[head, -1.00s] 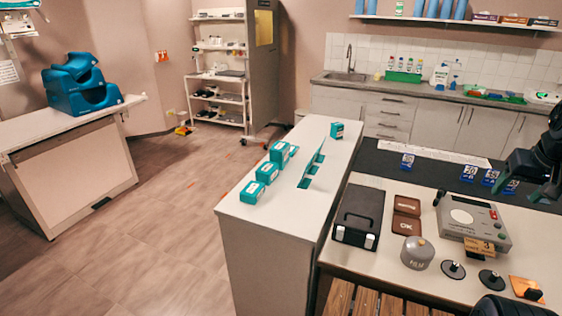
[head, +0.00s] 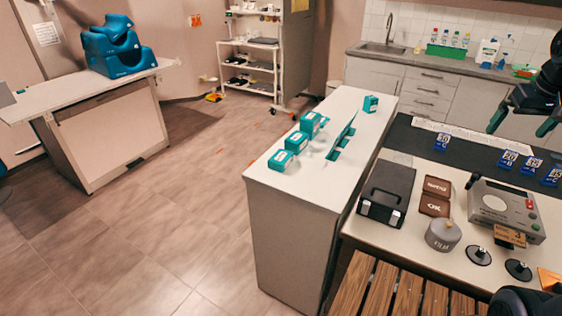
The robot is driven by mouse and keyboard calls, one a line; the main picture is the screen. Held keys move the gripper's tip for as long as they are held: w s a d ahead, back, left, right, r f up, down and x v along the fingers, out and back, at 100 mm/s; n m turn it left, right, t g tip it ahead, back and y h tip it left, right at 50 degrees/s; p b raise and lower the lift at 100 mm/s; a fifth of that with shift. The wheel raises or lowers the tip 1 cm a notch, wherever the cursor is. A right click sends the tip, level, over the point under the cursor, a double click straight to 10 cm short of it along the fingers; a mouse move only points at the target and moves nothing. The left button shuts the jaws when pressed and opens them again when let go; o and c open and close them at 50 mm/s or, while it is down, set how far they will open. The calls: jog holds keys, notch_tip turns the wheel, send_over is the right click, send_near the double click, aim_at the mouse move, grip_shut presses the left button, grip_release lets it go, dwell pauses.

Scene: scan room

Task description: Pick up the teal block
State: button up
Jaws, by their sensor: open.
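Several small teal blocks with white labels are on the white counter (head: 300,185). A front block (head: 281,161), one behind it (head: 296,142) and others (head: 311,124) form a row along its left side. A lone teal block (head: 371,103) stands near the counter's far end. A thin, upright teal-edged piece (head: 342,138) stands right of the row. My gripper (head: 522,122) is at the right edge, partly cut off. Its jaws are open and empty, above the dark mat and well away from the blocks.
A desk right of the counter holds a black case (head: 387,193), a grey film canister (head: 443,235), a grey device (head: 506,210) and blue numbered markers (head: 441,142). A large teal foam form (head: 120,47) sits on the left table (head: 30,107). The floor between is clear.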

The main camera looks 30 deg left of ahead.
jog(key=w+a+n+g, duration=0.1)
jog(key=w+a+n, duration=0.1)
jog(key=w+a, duration=0.45)
jog(key=w+a+n, duration=0.3)
jog(key=a, duration=0.7)
jog(key=n+g, duration=0.3)
jog(key=n, duration=0.6)
send_near(281, 156)
jog(key=shift+s+a+f+h, duration=0.1)
jog(key=shift+f+h, duration=0.05)
jog(key=shift+h, duration=0.15)
notch_tip(281, 156, down, 5)
jog(key=shift+s+a+f, duration=0.1)
jog(key=shift+f, duration=1.25)
jog(key=shift+a+f, duration=0.1)
jog(key=shift+f, duration=1.25)
jog(key=c, duration=0.9)
jog(key=shift+o, duration=0.2)
jog(key=shift+r, duration=0.1)
notch_tip(281, 156, up, 20)
